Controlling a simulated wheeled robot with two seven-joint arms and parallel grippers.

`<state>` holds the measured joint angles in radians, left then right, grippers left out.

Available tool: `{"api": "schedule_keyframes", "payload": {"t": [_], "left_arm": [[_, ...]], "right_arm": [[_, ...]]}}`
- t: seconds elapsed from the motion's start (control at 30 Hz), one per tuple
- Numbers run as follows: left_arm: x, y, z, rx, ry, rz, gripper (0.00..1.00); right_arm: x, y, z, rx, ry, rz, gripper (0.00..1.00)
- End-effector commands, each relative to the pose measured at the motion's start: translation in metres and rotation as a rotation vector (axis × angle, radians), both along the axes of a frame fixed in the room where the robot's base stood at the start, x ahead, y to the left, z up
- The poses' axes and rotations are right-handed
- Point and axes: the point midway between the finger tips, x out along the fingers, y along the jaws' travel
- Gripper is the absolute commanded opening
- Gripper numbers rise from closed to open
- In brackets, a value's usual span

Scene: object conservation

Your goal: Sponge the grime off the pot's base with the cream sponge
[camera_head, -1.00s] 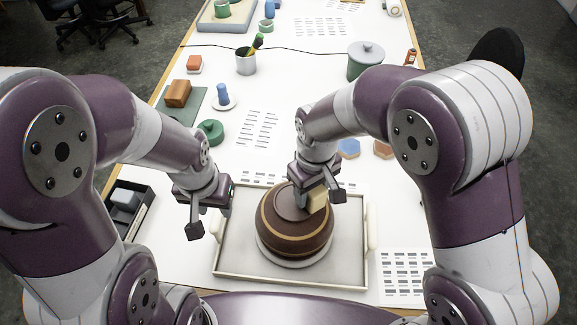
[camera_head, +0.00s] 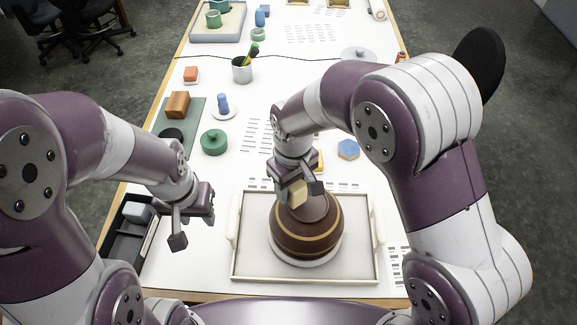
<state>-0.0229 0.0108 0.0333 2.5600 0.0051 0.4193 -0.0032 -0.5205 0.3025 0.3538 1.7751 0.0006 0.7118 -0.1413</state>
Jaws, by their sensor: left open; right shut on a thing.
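The brown pot (camera_head: 304,238) with a tan band stands in the pale tray (camera_head: 250,268), on a white round support (camera_head: 283,257). It looks upside down, its base facing up. My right gripper (camera_head: 299,188) is shut on the cream sponge (camera_head: 297,196) and holds it over the pot's base. The gripper hides much of the base, and I cannot tell whether the sponge touches it. No grime can be made out. My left gripper (camera_head: 192,226) is open and empty, to the left of the tray.
A black box (camera_head: 128,230) with compartments lies at the left table edge. Behind are a green ring-like piece (camera_head: 214,141), a blue peg on a white dish (camera_head: 223,106), a pen cup (camera_head: 242,69) and a blue hexagon (camera_head: 348,149).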

Motion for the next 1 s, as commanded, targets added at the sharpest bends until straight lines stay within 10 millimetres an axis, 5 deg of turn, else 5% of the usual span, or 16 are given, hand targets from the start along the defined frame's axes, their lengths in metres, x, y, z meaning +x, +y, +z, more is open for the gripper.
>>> {"api": "schedule_keyframes", "payload": {"t": [0.5, 1.0], "left_arm": [[0.0, 0.0, 0.043, 0.0, 0.0, 0.0, 0.43], [0.0, 0.0, 0.044, 0.0, 0.0, 0.0, 0.43]], "right_arm": [[0.008, -0.002, 0.05, 0.001, -0.001, -0.006, 0.24], [0.009, -0.002, 0.051, 0.001, -0.001, -0.006, 0.24]]}}
